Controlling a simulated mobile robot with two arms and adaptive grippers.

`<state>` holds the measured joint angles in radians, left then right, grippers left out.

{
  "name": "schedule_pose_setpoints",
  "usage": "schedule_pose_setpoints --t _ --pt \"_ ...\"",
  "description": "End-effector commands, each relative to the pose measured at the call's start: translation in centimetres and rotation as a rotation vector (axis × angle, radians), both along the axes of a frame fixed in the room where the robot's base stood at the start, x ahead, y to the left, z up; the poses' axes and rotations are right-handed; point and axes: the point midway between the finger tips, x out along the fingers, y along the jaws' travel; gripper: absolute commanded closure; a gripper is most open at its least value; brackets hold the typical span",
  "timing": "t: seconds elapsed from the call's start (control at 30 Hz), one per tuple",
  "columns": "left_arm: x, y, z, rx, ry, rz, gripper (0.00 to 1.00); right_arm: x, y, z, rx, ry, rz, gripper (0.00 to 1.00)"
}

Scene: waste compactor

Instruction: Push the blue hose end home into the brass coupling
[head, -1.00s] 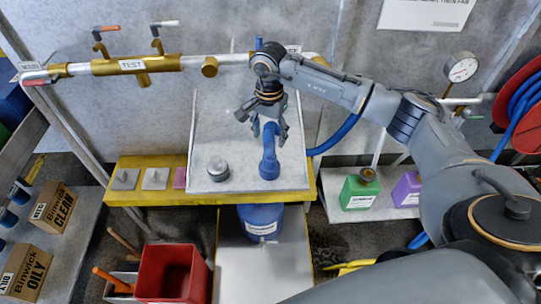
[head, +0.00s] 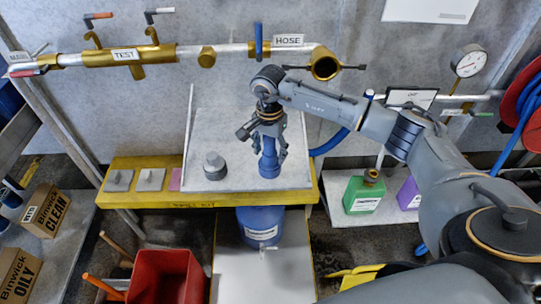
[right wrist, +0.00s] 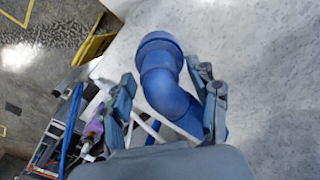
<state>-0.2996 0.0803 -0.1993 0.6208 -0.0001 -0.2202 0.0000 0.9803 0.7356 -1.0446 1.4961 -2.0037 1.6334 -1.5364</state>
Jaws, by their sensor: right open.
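A blue elbow-shaped piece with a thick collar, apparently the hose end (head: 269,164), stands on the grey tray. My right gripper (head: 268,150) is open, pointing down over its upper part. In the right wrist view the blue elbow (right wrist: 170,85) lies between the two spread fingers of the gripper (right wrist: 168,100); I cannot tell whether they touch it. The brass coupling (head: 325,66) is at the right end of the wall pipe, its round mouth facing out, with a thin bar to each side. My left gripper is not in view.
The grey tray (head: 213,120) sits on a yellow-edged shelf and holds a grey knob-like part (head: 214,166). A blue hose (head: 333,142) curves behind my arm. A green jug (head: 364,192), a gauge (head: 468,62) and a red reel (head: 520,95) are at right.

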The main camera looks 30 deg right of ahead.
Motion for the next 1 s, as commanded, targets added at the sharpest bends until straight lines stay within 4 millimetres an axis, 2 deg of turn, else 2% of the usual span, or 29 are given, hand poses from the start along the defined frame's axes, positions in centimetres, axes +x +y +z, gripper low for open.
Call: schedule_pose_setpoints --t 0.13,0.17,0.4,0.67,1.0 --pt "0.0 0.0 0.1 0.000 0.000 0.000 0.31 0.0 0.0 0.1 0.000 0.000 0.000 0.40" --pt "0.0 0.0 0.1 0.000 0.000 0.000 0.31 0.0 0.0 0.1 0.000 0.000 0.000 0.44" --pt "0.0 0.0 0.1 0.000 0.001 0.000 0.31 0.0 0.0 0.1 -0.001 0.001 0.000 0.90" --pt "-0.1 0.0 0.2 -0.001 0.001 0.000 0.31 0.0 0.0 0.4 0.001 -0.001 0.000 0.91" --pt "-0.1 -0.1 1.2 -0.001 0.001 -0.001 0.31 0.1 -0.1 2.3 -0.001 -0.003 -0.001 0.91"
